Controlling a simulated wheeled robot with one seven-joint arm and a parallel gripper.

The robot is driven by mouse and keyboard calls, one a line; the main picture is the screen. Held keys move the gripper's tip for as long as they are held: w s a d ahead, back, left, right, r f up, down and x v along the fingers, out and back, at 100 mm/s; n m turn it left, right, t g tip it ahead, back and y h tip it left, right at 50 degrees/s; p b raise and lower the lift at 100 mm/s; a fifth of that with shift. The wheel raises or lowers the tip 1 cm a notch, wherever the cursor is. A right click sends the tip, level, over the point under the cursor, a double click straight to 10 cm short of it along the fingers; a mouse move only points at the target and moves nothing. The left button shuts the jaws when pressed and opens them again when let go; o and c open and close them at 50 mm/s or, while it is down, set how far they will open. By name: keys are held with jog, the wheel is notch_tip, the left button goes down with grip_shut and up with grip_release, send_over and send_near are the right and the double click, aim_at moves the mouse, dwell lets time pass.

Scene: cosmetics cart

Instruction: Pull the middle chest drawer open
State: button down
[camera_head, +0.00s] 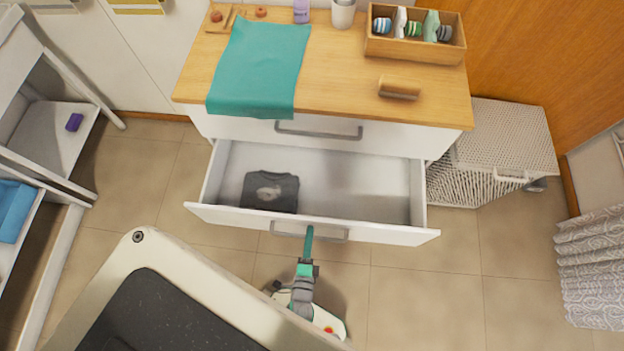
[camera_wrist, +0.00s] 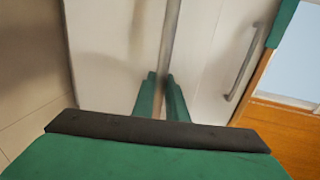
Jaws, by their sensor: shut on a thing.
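The white chest (camera_head: 215,124) stands against the back wall. Its drawer (camera_head: 335,180) below the closed top drawer is pulled well out. A folded dark grey shirt (camera_head: 270,191) lies in its left part. Its grey bar handle (camera_head: 334,237) is on the outer front. My gripper (camera_head: 309,232) is shut on this handle, near its middle. In the wrist view, the green fingers (camera_wrist: 163,96) close around the bar (camera_wrist: 171,35). Any drawer further down is hidden by the open one.
The closed top drawer has its own handle (camera_head: 318,131). A teal cloth (camera_head: 262,65), a wooden organizer (camera_head: 413,50) and a wooden-backed brush (camera_head: 400,86) are on the chest top. A wicker basket (camera_head: 507,140) stands right of the chest. Floor (camera_head: 420,290) to the right is clear.

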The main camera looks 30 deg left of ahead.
jog(key=shift+s+a, duration=0.15)
jog(key=shift+a, duration=0.2)
jog(key=c, duration=2)
grip_release()
jog(key=shift+c, duration=0.2)
jog(key=shift+d, duration=0.1)
jog(key=v, duration=1)
jog(key=shift+s+r, duration=0.15)
jog(key=shift+s, duration=0.15)
jog(key=shift+s+d, duration=0.1)
jog(key=shift+d, duration=0.05)
